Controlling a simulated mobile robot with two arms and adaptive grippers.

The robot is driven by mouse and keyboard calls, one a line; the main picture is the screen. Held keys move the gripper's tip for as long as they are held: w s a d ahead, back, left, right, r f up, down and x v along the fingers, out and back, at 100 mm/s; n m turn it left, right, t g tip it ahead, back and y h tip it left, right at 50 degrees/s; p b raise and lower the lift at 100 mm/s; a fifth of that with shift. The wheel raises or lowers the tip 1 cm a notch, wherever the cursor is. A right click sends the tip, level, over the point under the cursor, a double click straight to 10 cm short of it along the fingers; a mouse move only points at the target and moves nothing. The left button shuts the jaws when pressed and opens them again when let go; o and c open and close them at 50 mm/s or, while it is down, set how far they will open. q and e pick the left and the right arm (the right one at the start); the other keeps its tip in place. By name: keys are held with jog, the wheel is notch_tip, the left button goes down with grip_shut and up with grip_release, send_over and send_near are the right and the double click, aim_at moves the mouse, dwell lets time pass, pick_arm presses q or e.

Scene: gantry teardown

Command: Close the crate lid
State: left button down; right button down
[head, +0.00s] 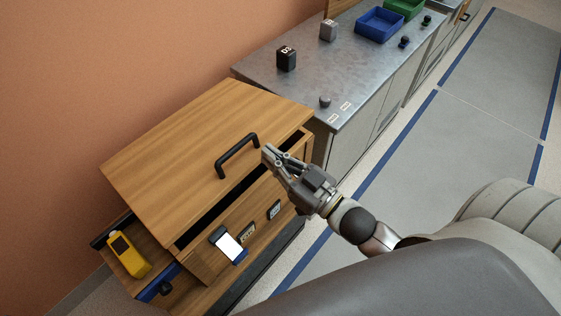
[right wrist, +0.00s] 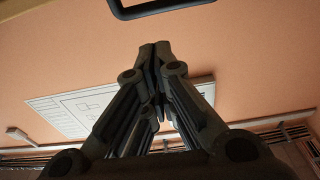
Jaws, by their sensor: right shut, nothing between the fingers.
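The wooden crate (head: 203,268) stands against the orange wall. Its lid (head: 170,140) lies over most of the top, and a dark gap shows along the front between the lid edge and the crate's front wall. A black bar handle (head: 236,155) is on the lid near its front edge; part of it shows at the top of the right wrist view (right wrist: 165,8). My right gripper (head: 266,151) is shut and empty, just right of the handle and over the lid's front edge. I cannot tell whether it touches the lid. My left gripper is not in view.
A side tray (head: 152,280) holds a yellow device (head: 128,255). A bright-screened device (head: 229,246) is on the crate's front. A metal counter (head: 330,80) behind carries a black block (head: 286,59), a grey block (head: 328,30) and a blue bin (head: 379,24). Open floor lies right.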

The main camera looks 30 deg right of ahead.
jog(key=shift+w+a+f+p, duration=0.25)
jog(key=shift+w+a+f, duration=0.05)
jog(key=shift+w+f, duration=0.3)
jog(key=shift+w+a+f+p, duration=0.25)
jog(key=shift+w+f, duration=0.3)
jog(key=shift+w, duration=0.15)
jog(key=shift+w+a+f+p, duration=0.2)
jog(key=shift+w+a+f, duration=0.1)
jog(key=shift+w+f, duration=0.3)
